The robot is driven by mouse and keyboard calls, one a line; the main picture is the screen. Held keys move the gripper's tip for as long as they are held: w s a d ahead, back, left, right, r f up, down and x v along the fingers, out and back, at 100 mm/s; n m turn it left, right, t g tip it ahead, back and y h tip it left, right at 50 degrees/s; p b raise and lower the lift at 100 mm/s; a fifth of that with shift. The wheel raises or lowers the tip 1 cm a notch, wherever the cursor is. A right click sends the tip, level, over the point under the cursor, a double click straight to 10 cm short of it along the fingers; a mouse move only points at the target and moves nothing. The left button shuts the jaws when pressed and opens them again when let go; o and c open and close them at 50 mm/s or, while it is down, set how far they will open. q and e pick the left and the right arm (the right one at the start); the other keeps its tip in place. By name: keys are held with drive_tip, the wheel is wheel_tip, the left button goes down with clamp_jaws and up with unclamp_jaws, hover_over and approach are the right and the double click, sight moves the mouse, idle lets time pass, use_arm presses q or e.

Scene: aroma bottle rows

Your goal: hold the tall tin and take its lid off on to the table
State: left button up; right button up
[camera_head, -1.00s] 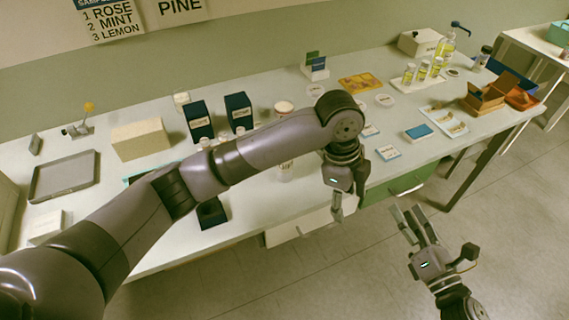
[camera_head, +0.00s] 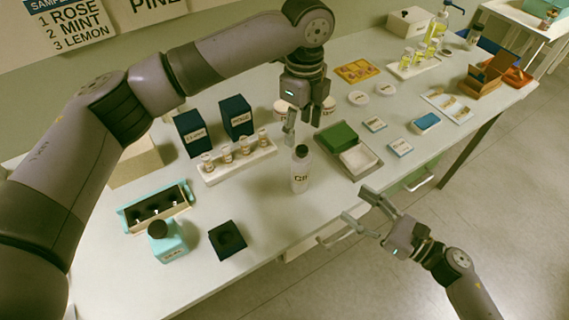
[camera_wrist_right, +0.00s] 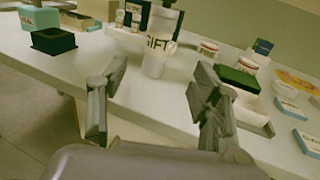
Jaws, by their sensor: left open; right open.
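The tall white tin (camera_head: 300,176) stands upright on the table near its front edge, with a dark round top (camera_head: 302,151). Its GIFT label shows in the right wrist view, where the tin (camera_wrist_right: 157,58) stands ahead of my fingers and its top is cut off. My left gripper (camera_head: 303,122) is open, pointing down just above and behind the tin, apart from it as far as I can tell. My right gripper (camera_head: 359,205) is open and empty in front of the table edge, right of the tin; its spread fingers (camera_wrist_right: 155,95) frame the tin in the wrist view.
A rack of small bottles (camera_head: 240,164) stands left. A teal bottle (camera_head: 166,243) and black block (camera_head: 228,241) are nearer left. Bare table lies before the tin.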

sight(302, 169)
use_arm(q)
drive_tip(key=shift+s+d+r, duration=0.1)
drive_tip(key=shift+s+d, duration=0.05)
drive_tip(key=shift+d, duration=0.15)
use_arm(e)
drive_tip(key=x, duration=1.6)
drive_tip(key=shift+w+a, duration=0.25)
drive_tip(key=shift+a, duration=0.05)
use_arm(q)
drive_tip(key=shift+s, duration=0.1)
use_arm(e)
clamp_jaws()
use_arm(q)
drive_tip(key=shift+o, duration=0.3)
